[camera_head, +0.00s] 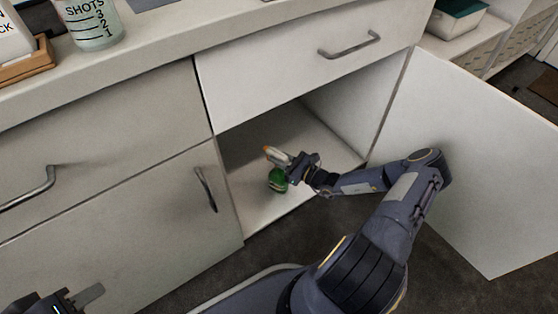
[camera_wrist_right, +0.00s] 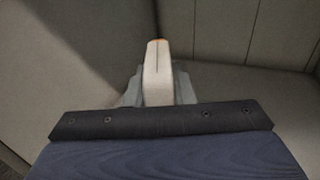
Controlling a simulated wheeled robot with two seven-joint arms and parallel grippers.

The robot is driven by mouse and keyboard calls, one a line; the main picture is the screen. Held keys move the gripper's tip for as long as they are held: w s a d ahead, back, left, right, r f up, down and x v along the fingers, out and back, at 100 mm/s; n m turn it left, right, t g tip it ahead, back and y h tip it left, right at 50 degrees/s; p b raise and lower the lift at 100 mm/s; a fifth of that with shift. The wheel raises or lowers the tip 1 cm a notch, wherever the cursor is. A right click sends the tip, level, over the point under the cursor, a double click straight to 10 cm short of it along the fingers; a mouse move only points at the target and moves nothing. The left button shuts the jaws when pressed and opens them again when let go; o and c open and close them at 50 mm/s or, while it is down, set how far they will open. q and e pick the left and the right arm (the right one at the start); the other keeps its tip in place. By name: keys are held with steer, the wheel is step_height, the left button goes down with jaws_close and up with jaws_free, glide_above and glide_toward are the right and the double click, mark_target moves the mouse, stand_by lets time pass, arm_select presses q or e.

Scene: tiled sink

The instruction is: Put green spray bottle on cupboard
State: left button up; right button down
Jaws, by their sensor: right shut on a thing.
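The green spray bottle (camera_head: 277,181) is inside the open cupboard (camera_head: 262,213), close above or on its floor near the front; I cannot tell if it touches. Its white head with an orange tip points up and left. My right gripper (camera_head: 292,160) is shut on the bottle's head. In the right wrist view the white head (camera_wrist_right: 157,75) stands between the fingers of my right gripper (camera_wrist_right: 158,88), and the green body is hidden. My left gripper (camera_head: 82,297) shows only partly at the bottom left corner, and its jaw state is unclear.
The cupboard door (camera_head: 470,150) stands open to the right of my right arm. A closed drawer (camera_head: 300,65) is above the opening, and a closed door (camera_head: 130,235) is to its left. A glass (camera_head: 92,25) stands on the counter. The cupboard floor around the bottle looks clear.

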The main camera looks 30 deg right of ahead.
steer(key=shift+r, duration=0.15)
steer(key=c, duration=1.3)
jaws_free()
steer(key=shift+f, duration=0.2)
steer(key=shift+o, duration=0.2)
steer(key=shift+r, duration=0.1)
